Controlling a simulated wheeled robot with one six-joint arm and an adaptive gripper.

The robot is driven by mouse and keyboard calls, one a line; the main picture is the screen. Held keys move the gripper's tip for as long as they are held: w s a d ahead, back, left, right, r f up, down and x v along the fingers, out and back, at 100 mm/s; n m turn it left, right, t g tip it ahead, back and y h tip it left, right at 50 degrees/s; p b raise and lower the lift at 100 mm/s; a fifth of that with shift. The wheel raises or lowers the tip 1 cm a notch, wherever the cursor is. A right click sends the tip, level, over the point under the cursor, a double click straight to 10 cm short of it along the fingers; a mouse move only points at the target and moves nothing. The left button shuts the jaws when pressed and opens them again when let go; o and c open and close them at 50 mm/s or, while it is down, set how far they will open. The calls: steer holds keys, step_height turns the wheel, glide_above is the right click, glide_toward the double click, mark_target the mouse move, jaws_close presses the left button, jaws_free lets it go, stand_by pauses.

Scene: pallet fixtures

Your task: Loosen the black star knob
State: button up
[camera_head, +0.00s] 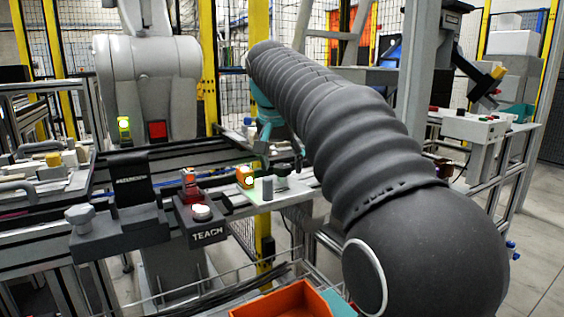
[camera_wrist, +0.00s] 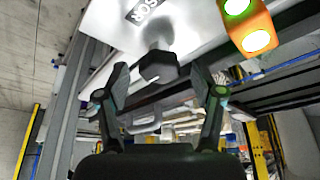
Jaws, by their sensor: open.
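The black knob (camera_wrist: 158,66) stands on a white plate (camera_wrist: 205,22) with partly visible dark lettering in the wrist view. Its faceted end faces the camera. My gripper (camera_wrist: 161,76) is open, with one finger on each side of the knob and a visible gap on both sides. Nothing is held. My fingers there are small and partly hidden by the arm.
A grey cylinder (camera_head: 267,188) stands on the same plate. The TEACH box (camera_head: 205,224) is to its left. An orange bin (camera_head: 280,302) is below.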

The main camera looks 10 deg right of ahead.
steer(key=c, duration=1.1)
steer(key=shift+c, duration=0.2)
steer(key=shift+d+n, duration=0.1)
steer(key=shift+n, duration=0.3)
steer(key=n+y, duration=0.1)
steer(key=n, duration=0.1)
steer(key=n+y, duration=0.1)
steer(key=n, duration=0.2)
steer(key=shift+d+n+t, duration=0.2)
steer(key=shift+n+t, duration=0.1)
steer(key=n+y, duration=0.1)
steer(key=n, duration=0.1)
steer(key=n+g+y, duration=0.1)
steer(key=n, duration=0.2)
steer(key=shift+d, duration=0.2)
steer(key=n+y, duration=0.1)
steer(key=n, duration=0.2)
steer(key=n+g+y, duration=0.1)
steer(key=n, duration=0.2)
steer(key=shift+w+d, duration=0.1)
steer(key=shift+w, duration=0.1)
steer(key=n+g, duration=0.1)
steer(key=n, duration=0.1)
steer(key=n+g, duration=0.1)
steer(key=n, duration=0.2)
steer(key=shift+w+n+y, duration=0.2)
steer(key=shift+n+y, duration=0.1)
steer(key=shift+g, duration=0.3)
